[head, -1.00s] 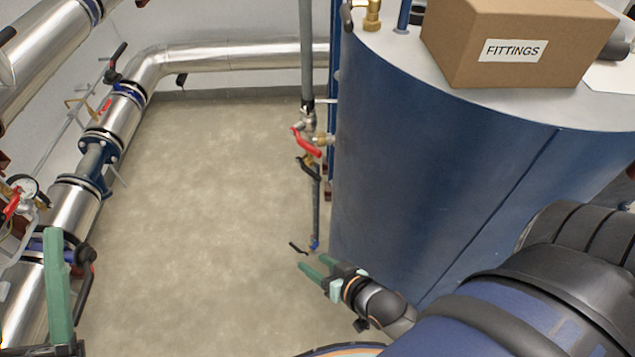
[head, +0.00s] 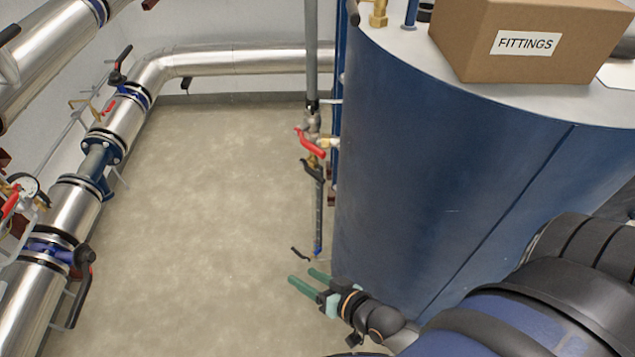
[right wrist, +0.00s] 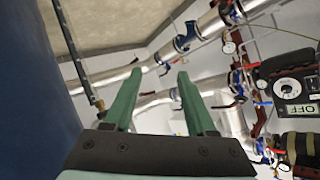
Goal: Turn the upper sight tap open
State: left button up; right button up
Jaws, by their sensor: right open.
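A thin vertical sight tube (head: 318,215) runs down the left side of the blue tank (head: 430,180). My right gripper (head: 301,275) is open and empty, below and apart from the taps in the picture. Its green fingers also show apart in the right wrist view (right wrist: 159,75).
A cardboard box marked FITTINGS (head: 540,40) stands on the tank top. Silver pipes (head: 230,61) with levers and a gauge (head: 24,184) run along the left and back. The concrete floor (head: 200,220) between is clear. The right wrist view shows an OFF sign (right wrist: 300,110).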

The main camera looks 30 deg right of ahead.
jog(key=w+d+m+t+h+b, duration=0.2)
jog(key=w+d+m+t+b, duration=0.15)
jog(key=w+d+m, duration=0.35)
jog(key=m+t+h+b, duration=0.25)
jog(key=m+h, duration=0.25)
jog(key=m, duration=0.6)
send_near(319, 182)
pick_arm(q)
notch_tip(319, 182, down, 6)
jog(key=w+d, duration=0.1)
jog(key=d, duration=0.1)
jog(key=shift+w+d+r+m+h, duration=0.15)
jog(key=shift+d+r+m+h, duration=0.1)
jog(key=shift+d+m+h, duration=0.1)
pick_arm(e)
jog(key=x, duration=1.1)
jog(key=shift+w+d, duration=0.1)
jog(key=shift+w, duration=0.15)
pick_arm(q)
jog(key=shift+w, duration=0.1)
pick_arm(e)
grip_shut()
